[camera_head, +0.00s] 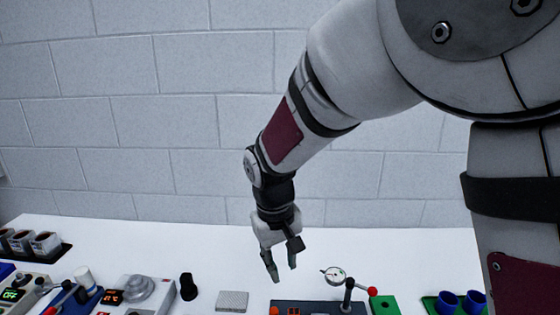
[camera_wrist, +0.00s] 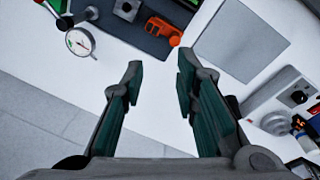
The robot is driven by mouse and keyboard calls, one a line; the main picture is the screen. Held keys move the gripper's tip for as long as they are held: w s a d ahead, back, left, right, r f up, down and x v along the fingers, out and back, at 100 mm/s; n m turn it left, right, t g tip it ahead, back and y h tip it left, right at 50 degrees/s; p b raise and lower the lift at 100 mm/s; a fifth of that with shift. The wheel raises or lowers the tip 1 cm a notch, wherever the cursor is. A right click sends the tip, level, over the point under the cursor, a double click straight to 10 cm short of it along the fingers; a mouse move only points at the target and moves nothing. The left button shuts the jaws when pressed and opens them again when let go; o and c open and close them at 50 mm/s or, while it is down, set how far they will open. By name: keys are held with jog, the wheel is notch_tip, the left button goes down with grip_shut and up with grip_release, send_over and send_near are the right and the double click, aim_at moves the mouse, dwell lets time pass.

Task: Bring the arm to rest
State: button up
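My gripper (camera_head: 281,268) hangs from my arm above the white table (camera_head: 150,240), fingers pointing down. In the wrist view my gripper (camera_wrist: 160,66) shows two green-padded fingers set well apart, with nothing between them but bare table below. The gripper is open and touches nothing that I can see. My upper arm fills the right of the head view.
A dial gauge (camera_head: 334,275) on a red-knobbed stand is right of the gripper. A grey pad (camera_head: 232,301), a black knob-like piece (camera_head: 188,287) and devices with displays (camera_head: 115,297) stand left. Blue cups (camera_head: 448,301) are at right. A brick wall (camera_head: 160,120) stands behind.

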jog(key=s+d+r+m+t+y, duration=0.1)
jog(key=s+d+r+m+t, duration=0.15)
jog(key=s+d+r, duration=0.65)
jog(key=s+d+r+m+t, duration=0.1)
jog(key=s+d+r, duration=0.4)
jog(key=s+d, duration=0.5)
jog(key=shift+s+r+m+t, duration=0.2)
jog(key=shift+s+m+t, duration=0.15)
jog(key=shift+s+m, duration=0.4)
jog(key=shift+w, duration=0.1)
